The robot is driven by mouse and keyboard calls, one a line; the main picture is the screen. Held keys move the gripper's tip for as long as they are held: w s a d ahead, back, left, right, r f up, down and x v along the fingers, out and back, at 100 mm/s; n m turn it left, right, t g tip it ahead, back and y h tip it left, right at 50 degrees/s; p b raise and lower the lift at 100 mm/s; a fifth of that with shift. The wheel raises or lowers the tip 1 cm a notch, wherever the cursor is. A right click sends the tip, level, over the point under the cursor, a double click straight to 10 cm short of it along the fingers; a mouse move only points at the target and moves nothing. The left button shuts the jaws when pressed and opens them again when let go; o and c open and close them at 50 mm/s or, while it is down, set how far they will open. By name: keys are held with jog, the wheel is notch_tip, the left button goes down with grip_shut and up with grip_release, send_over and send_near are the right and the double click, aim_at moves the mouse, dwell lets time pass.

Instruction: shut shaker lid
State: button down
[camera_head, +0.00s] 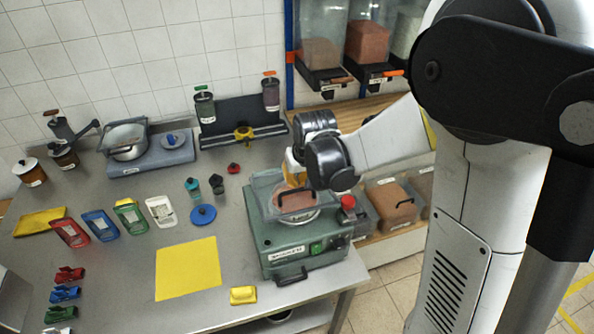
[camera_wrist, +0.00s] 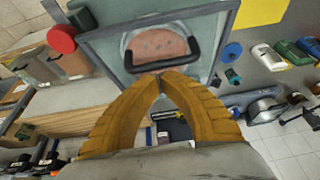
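The shaker (camera_head: 345,247) is a grey-green machine at the table's right end, with a green switch on its front. Its clear framed lid has a black handle (camera_head: 296,191). Reddish contents show through the lid. In the wrist view the lid (camera_wrist: 105,50) fills the upper middle, with its handle (camera_wrist: 193,50) just beyond my fingertips. My gripper (camera_wrist: 160,80) has its yellow fingers brought together at the tips, at the handle's near bar. I cannot tell whether they touch it. In the head view my wrist hides most of the fingers, and the lid's exact angle is unclear.
A red knob (camera_head: 348,202) stands at the shaker's right side. A yellow mat (camera_head: 187,268) and a yellow block (camera_head: 243,295) lie left of it. A blue round lid (camera_head: 203,215) and small jars are behind. Shelves with bins stand to the right.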

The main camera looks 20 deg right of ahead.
aim_at(298, 196)
jog(key=shift+f, duration=0.1)
jog(key=shift+t, duration=0.7)
jog(key=f+b, duration=0.1)
jog(key=s+f+b, duration=0.1)
jog(key=b, duration=0.1)
jog(key=s+f+b, duration=0.1)
jog(key=f, duration=0.1)
jog(key=shift+b, duration=0.35)
jog(key=shift+r, duration=0.15)
jog(key=shift+w+r+p, duration=0.1)
jog(key=shift+r+p, duration=0.2)
jog(key=shift+p, duration=0.1)
jog(key=r, duration=0.1)
jog(key=r+p, duration=0.2)
jog(key=shift+w, duration=0.25)
jog(key=s+p+v, duration=0.1)
jog(key=p+v, duration=0.1)
jog(key=v, duration=0.8)
jog(key=s+f+t+b, duration=0.1)
jog(key=s+f+b, duration=1.3)
jog(key=b, duration=0.4)
